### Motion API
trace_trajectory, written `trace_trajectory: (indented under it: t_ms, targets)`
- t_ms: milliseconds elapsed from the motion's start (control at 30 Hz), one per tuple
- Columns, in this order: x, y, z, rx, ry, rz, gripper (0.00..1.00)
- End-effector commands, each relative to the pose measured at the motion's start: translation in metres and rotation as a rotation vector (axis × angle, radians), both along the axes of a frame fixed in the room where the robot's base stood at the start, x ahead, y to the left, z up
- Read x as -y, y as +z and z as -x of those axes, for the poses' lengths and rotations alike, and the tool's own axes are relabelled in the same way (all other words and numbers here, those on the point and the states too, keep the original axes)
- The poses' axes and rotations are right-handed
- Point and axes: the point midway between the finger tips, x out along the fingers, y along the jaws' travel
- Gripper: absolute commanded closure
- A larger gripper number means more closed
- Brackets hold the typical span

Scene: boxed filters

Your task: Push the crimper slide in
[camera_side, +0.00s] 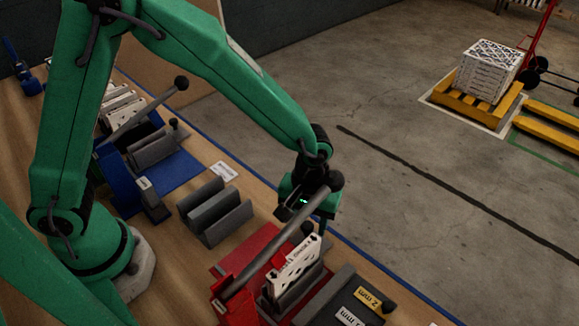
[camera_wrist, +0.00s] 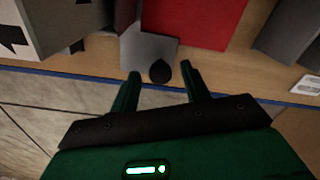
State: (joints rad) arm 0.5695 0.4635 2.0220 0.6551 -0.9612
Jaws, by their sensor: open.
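The red crimper (camera_side: 236,310) stands on the bench, its long grey lever (camera_side: 270,250) raised and partly covering my gripper in the side view. A white printed filter piece (camera_side: 297,262) stands upright in its grey holder. The slide shows in the wrist view as a grey plate (camera_wrist: 146,50) with a dark round knob (camera_wrist: 160,71); a dark knob (camera_side: 307,228) also shows beside the lever in the side view. My gripper (camera_wrist: 161,80) is open and empty at the crimper's far side, one fingertip on each side of the knob. I cannot tell whether they touch it.
A blue crimper (camera_side: 122,185) with its own lever stands farther left, and an empty grey holder (camera_side: 215,210) stands between the two. A dark block with yellow and white labels (camera_side: 367,300) is at the right. The blue-edged bench ends just behind my gripper.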

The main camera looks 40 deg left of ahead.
Motion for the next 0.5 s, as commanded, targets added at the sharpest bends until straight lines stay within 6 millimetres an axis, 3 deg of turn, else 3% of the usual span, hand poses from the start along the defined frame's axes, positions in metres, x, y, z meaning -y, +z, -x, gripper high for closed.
trace_trajectory:
  t_ms: [333,500]
  targets:
    - [-0.034,0.0,0.0,-0.001,0.004,-0.001,0.53]
    - [-0.032,0.025,0.0,0.003,0.001,0.002,0.53]
